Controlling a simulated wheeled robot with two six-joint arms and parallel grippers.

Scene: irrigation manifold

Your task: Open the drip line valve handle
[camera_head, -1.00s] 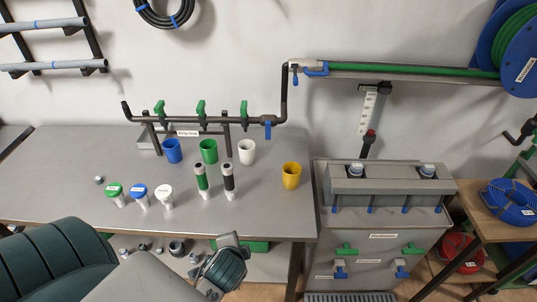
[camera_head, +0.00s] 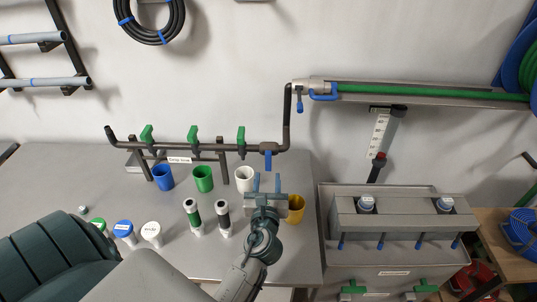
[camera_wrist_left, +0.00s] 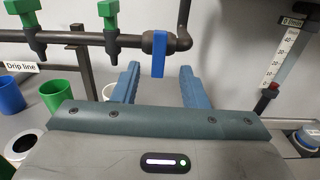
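The drip line (camera_head: 225,147) is a dark pipe along the wall with several green-handled valves and a "Drip line" label. Near its right end is a valve with a blue handle (camera_head: 268,159), which hangs straight down, across the pipe. It also shows in the left wrist view as a blue handle (camera_wrist_left: 159,54). My left gripper (camera_head: 267,182) is open and empty, just in front of and below the blue handle. My right gripper is not in view.
Blue (camera_head: 163,180), green (camera_head: 203,181) and white (camera_head: 244,180) cups stand below the pipe. A yellow cup (camera_head: 297,208) is partly hidden behind my left gripper. A grey tank unit (camera_head: 400,215) is to the right.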

